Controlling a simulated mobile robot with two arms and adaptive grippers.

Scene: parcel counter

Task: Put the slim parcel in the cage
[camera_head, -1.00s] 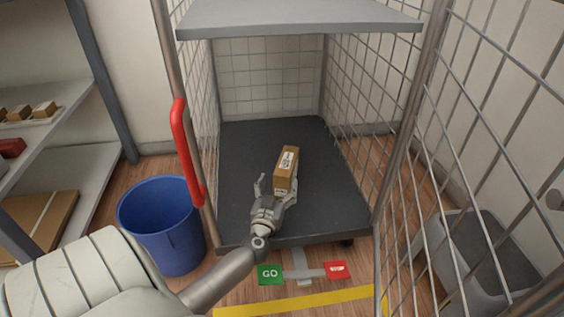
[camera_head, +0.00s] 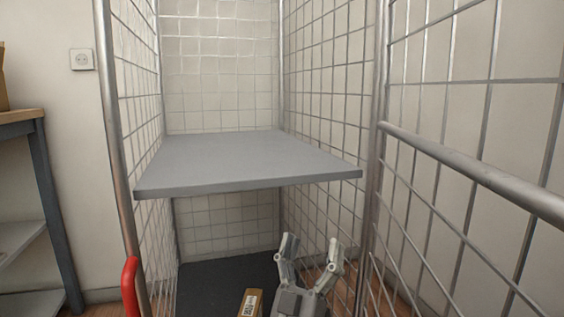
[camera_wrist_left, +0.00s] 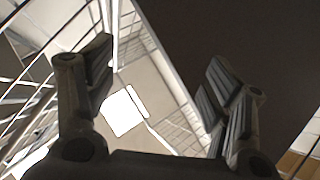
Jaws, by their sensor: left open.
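The slim parcel (camera_head: 250,303), a brown box with a white label, shows at the bottom edge of the head view. It rests on the dark floor of the cage (camera_head: 215,279), and its lower part is cut off. My left gripper (camera_head: 311,247) is just right of the parcel, fingers spread and pointing up, with nothing between them. The left wrist view also shows the open, empty fingers (camera_wrist_left: 160,85), with bright background and a dark surface beyond. The parcel does not show there. My right gripper is not in view.
A grey shelf (camera_head: 245,163) spans the cage above the gripper. Wire mesh walls (camera_head: 325,90) close the sides, and an open mesh door (camera_head: 470,170) with a bar stands at the right. A red handle (camera_head: 130,285) is at lower left. A shelving rack (camera_head: 40,200) stands further left.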

